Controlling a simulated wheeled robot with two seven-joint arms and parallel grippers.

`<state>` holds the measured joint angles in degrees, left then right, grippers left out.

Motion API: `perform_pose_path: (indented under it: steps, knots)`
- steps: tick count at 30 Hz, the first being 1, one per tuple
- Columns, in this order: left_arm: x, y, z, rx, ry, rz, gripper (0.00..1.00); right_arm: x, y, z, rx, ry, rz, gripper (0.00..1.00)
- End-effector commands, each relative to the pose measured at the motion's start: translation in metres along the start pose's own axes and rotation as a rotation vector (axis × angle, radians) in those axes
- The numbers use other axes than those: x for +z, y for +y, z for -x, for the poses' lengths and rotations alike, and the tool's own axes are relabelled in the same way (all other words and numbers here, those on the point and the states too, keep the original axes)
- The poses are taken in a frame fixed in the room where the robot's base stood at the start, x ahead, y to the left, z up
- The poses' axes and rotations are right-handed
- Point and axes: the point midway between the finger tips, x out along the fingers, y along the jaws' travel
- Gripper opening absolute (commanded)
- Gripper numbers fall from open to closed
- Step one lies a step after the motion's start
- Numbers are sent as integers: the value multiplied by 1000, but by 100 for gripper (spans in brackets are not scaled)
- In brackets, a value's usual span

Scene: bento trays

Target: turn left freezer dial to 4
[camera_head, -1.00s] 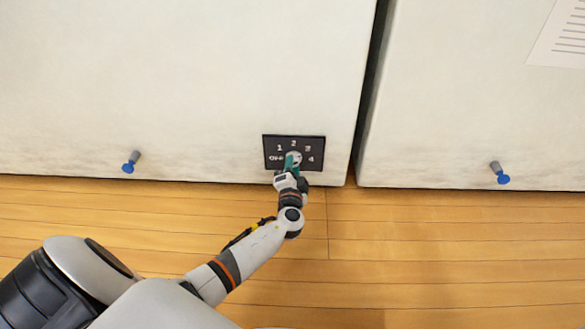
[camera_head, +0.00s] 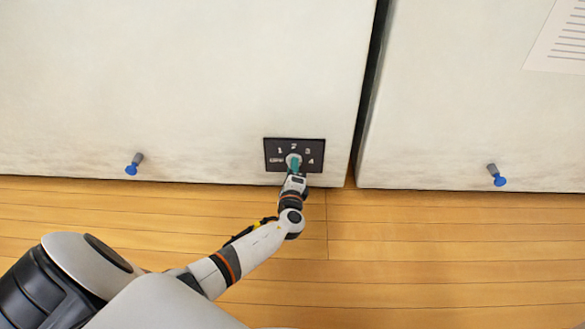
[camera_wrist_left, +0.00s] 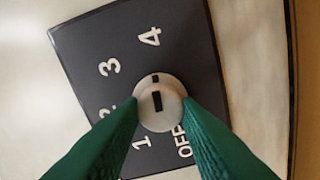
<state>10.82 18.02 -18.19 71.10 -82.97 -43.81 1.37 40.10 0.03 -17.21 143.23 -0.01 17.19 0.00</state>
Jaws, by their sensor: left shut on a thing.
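The left freezer's dark dial panel (camera_head: 276,166) sits low on the left cabinet, marked OFF, 1, 2, 3 and 4. Its round pale dial (camera_wrist_left: 169,91) shows in the left wrist view between my green fingertips. A dark bar on its face and a small dark mark on its rim line up roughly toward the 4 in that view. My left gripper (camera_head: 295,167) is at the dial, shut on it, with one finger on each side (camera_wrist_left: 160,108). The fingers partly cover the panel near OFF and 1. My right gripper is out of view.
A second white cabinet (camera_head: 470,110) stands to the right, past a narrow dark gap. Blue-tipped knobs stick out low on the left cabinet (camera_head: 132,169) and right cabinet (camera_head: 499,181). A paper sheet (camera_head: 560,45) is at upper right. The wooden floor (camera_head: 430,250) is clear.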

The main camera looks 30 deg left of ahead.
Motion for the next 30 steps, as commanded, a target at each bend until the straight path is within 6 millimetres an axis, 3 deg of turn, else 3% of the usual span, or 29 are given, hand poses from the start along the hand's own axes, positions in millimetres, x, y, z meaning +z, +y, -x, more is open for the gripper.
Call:
perform_pose_path:
  steps: [20,21,24,30]
  knots:
    - [2,2,-1,3,-5,-60,7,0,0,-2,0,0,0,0]
    - [2,2,-1,3,-5,-60,35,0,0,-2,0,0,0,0]
    - [1,1,-1,2,-4,-59,51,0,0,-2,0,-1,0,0]
    - [1,1,0,1,-2,-59,52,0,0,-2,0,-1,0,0]
